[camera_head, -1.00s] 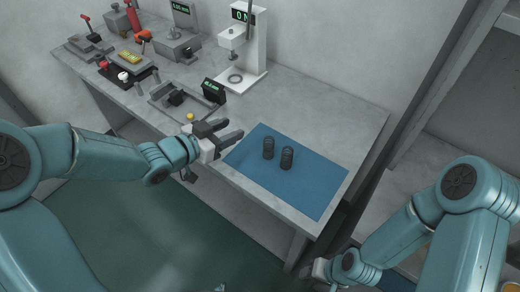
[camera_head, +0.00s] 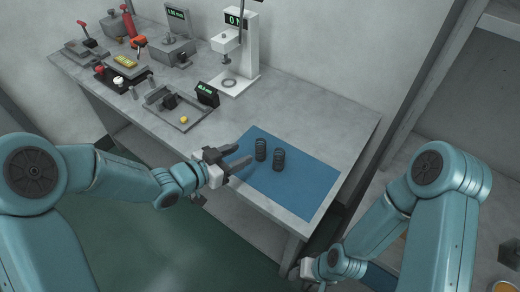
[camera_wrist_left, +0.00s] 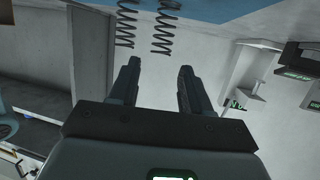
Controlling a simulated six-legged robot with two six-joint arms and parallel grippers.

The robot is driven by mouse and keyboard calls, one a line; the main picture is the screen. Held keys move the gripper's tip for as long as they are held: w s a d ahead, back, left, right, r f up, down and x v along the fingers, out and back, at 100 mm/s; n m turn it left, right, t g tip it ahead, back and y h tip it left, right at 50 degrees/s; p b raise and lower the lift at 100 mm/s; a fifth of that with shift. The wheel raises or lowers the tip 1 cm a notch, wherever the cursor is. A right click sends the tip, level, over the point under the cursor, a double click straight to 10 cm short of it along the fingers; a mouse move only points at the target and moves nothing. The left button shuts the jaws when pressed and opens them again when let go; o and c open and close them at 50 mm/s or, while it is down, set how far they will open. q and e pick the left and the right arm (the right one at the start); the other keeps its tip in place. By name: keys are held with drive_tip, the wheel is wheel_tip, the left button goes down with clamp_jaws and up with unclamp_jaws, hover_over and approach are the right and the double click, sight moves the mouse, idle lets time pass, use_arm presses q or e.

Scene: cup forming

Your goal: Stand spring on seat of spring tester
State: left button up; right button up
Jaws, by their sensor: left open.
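Two dark coil springs stand upright on the blue mat (camera_head: 305,190): a left spring (camera_head: 261,149) and a right spring (camera_head: 279,159). Both springs also show in the left wrist view, beyond the fingertips, one at the left (camera_wrist_left: 126,25) and one at the right (camera_wrist_left: 164,33). The spring tester (camera_head: 238,55) stands at the back of the bench with its ring-shaped seat (camera_head: 229,83) empty. My left gripper (camera_head: 236,158) is open and empty, just left of the springs and apart from them. My right gripper (camera_head: 306,268) is low by the bench's front right; its fingers are not clear.
A tray-like fixture with a small display (camera_head: 206,95) and a yellow piece (camera_head: 183,120) lies left of the mat. Other gauges and a red-handled tool (camera_head: 128,22) stand at the back left. The grey bench (camera_head: 310,115) is clear between mat and tester.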

sight(256, 146)
use_arm(q)
drive_tip(key=x, duration=0.4)
drive_tip(key=shift+s+r, duration=0.1)
drive_tip(key=p+x, duration=0.1)
drive_tip(key=x, duration=0.4)
drive_tip(key=shift+w+d, duration=0.1)
drive_tip(key=shift+w, duration=0.2)
drive_tip(key=c, duration=0.8)
